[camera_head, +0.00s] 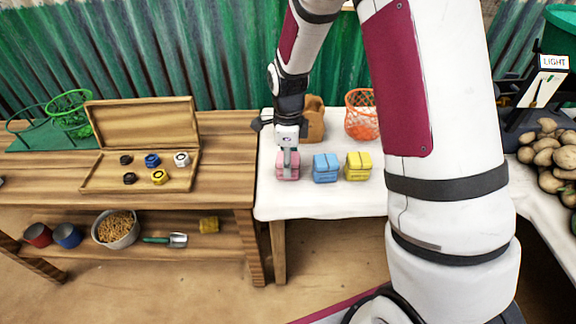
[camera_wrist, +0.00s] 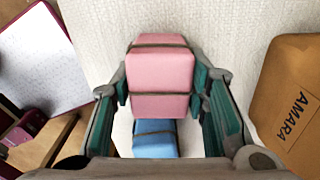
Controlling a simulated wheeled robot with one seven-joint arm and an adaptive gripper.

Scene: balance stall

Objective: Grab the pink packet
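The pink packet (camera_head: 288,168) is a small block with dark bands, at the left end of a row on the white-topped table. In the wrist view the pink packet (camera_wrist: 160,78) lies between the two fingers of my gripper (camera_wrist: 161,88). The teal-padded fingers stand close on its left and right sides. I cannot tell whether both pads press on it. In the head view my gripper (camera_head: 288,152) points down over the packet and hides part of it. Whether the packet touches the table is not clear.
A blue packet (camera_head: 326,168) and a yellow packet (camera_head: 358,166) stand to the right. A brown bag (camera_head: 314,120) and an orange basket (camera_head: 361,114) stand behind. A wooden table (camera_head: 222,150) with an open box (camera_head: 140,112) is on the left. The white table's front (camera_head: 330,204) is clear.

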